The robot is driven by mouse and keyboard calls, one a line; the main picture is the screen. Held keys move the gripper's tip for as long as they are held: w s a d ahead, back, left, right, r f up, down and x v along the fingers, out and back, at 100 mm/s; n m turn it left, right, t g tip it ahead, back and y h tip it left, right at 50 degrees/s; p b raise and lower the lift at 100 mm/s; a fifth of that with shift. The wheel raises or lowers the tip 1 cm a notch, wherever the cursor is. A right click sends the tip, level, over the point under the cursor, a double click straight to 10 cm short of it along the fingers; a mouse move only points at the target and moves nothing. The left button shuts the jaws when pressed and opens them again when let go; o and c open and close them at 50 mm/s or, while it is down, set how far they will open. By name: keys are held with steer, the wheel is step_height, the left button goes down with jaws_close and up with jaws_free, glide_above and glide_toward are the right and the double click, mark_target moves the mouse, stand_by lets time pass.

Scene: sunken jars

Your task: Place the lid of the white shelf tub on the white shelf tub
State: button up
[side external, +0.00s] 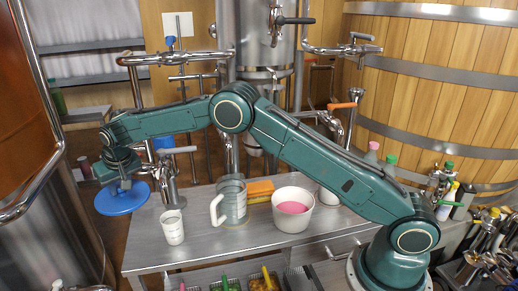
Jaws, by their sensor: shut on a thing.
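My gripper (125,183) hangs at the left, out past the left edge of the steel counter, with its fingers pointing down. It is shut on the lid, which is hard to make out at this size. A round blue disc (121,204) shows right under the fingertips; I cannot tell whether it is the lid or something lower down behind it. A wide white tub (292,220) stands upright and open on the counter, with pink inside. It is well to the right of my gripper. A smaller white cup (172,230) stands near the counter's left end.
A clear jug (236,207) with a white handle stands between the cup and the tub. An orange block (261,187) lies behind them. A steel tap (170,182) rises at the back left. Sunken containers with coloured handles (226,283) line the front. Bare counter (150,245) shows at the left.

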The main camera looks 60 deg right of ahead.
steer(key=s+d+r, duration=0.5)
steer(key=shift+s+r, duration=0.2)
steer(key=shift+r, duration=0.05)
steer(key=s+d+r+m, duration=0.1)
steer(key=s+d, duration=0.3)
steer(key=s, duration=0.4)
steer(key=s+d+r, duration=0.1)
steer(key=s+d, duration=0.3)
steer(key=s, duration=0.5)
steer(key=s+d+r+m+g+h, duration=0.1)
steer(key=s+d+m+g, duration=0.1)
steer(key=s+d+m, duration=0.35)
steer(key=s+d+r+m+g+h, duration=0.1)
steer(key=s+d+m+g+h, duration=0.15)
steer(key=d+m, duration=0.6)
steer(key=s+d+r+m+g, duration=0.1)
steer(key=s+d+m, duration=0.3)
steer(key=d, duration=0.6)
step_height(320, 180, down, 16)
steer(key=s+n, duration=0.1)
steer(key=shift+s, duration=0.15)
steer(key=shift+d, duration=0.1)
steer(key=shift+f, duration=1.85)
steer(key=shift+f, duration=0.6)
